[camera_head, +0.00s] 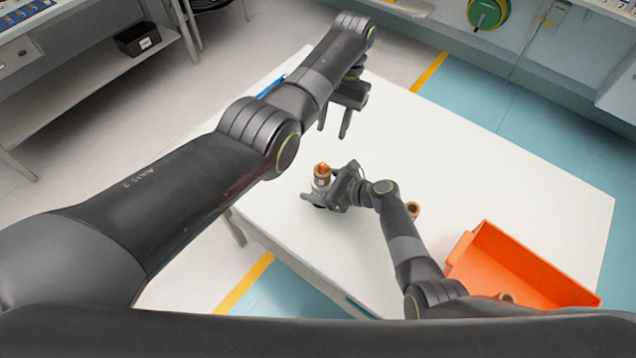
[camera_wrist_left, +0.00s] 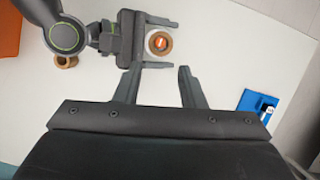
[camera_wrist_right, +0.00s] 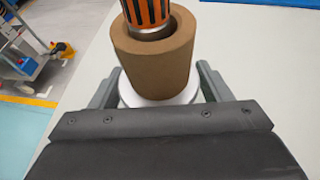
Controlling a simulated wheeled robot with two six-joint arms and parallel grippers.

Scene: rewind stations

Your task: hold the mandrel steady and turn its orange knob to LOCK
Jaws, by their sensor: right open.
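The mandrel stands upright on the white table with a brown core around it and its orange knob (camera_head: 322,168) on top. The right wrist view shows the ribbed orange knob (camera_wrist_right: 147,14), the brown core (camera_wrist_right: 153,60) and a round white base (camera_wrist_right: 160,97) below. My right gripper (camera_head: 321,188) is open, its fingers on either side of the mandrel low down; contact cannot be told. My left gripper (camera_head: 333,132) is open and empty, above the table and apart from the mandrel. In the left wrist view the knob (camera_wrist_left: 160,43) lies beyond my left fingertips (camera_wrist_left: 158,70). Knob markings cannot be read.
An orange bin (camera_head: 520,270) stands at the table's right front, with a brown core (camera_head: 506,297) in it. Another brown core (camera_head: 413,209) stands beside my right arm. A blue holder (camera_wrist_left: 250,101) lies near the table edge.

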